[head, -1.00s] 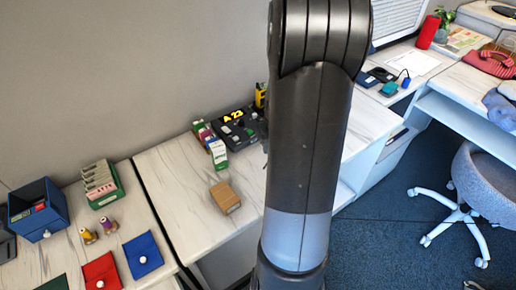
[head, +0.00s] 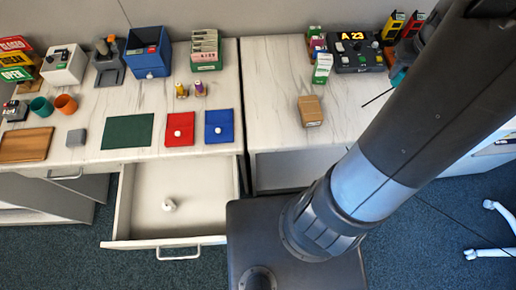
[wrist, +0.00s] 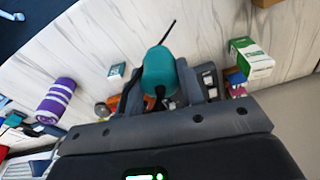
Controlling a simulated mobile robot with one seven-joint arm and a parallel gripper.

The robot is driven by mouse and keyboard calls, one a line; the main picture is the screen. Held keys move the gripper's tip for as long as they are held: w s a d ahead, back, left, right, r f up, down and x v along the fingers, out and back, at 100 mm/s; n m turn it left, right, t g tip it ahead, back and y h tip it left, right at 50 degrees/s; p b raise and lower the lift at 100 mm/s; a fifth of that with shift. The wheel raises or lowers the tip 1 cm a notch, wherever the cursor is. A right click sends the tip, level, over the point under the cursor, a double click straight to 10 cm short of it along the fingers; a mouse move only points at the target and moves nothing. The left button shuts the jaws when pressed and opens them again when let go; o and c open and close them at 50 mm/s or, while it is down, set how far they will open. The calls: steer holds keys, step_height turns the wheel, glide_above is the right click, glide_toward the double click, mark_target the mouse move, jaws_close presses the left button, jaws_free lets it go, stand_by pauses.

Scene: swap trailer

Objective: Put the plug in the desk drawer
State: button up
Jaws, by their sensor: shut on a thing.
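The plug appears as a teal rounded body with a thin dark cord or pin. My gripper (wrist: 158,82) is shut on this teal plug (wrist: 160,68) in the wrist view, one finger on each side. In the head view the plug (head: 398,74) shows partly at the right, over the far desk, with my arm hiding most of the gripper. The desk drawer (head: 130,205) is pulled open at the lower left of the head view. A small white object (head: 169,205) lies inside it. The plug is well to the right of the drawer.
Red (head: 180,129), blue (head: 219,126) and green (head: 125,131) flat pieces lie on the desktop above the drawer. A cardboard box (head: 310,111), a green-white carton (head: 322,68) and a black numbered device (head: 357,52) stand on the right desk. Most of the drawer floor is bare.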

steer(key=w+a+n, duration=0.2)
steer(key=a+n, duration=0.2)
steer(key=a, duration=0.6)
steer(key=w+a+r+n+y, duration=0.15)
steer(key=a+n, duration=0.25)
steer(key=a, duration=0.6)
steer(key=w+a+f+n, duration=0.1)
steer(key=w+a+n, duration=0.25)
steer(key=a, duration=0.65)
steer(key=s+a+n+g, duration=0.1)
steer(key=s+a+n, duration=0.35)
steer(key=a, duration=0.65)
steer(key=n+g, duration=0.2)
steer(key=n, duration=1.5)
glide_above(200, 225)
steer(key=f, duration=0.2)
steer(key=shift+h, duration=0.35)
steer(key=f, duration=3.1)
steer(key=shift+w+d+f, duration=0.1)
steer(key=shift+w+d, duration=0.05)
steer(key=shift+w, duration=0.1)
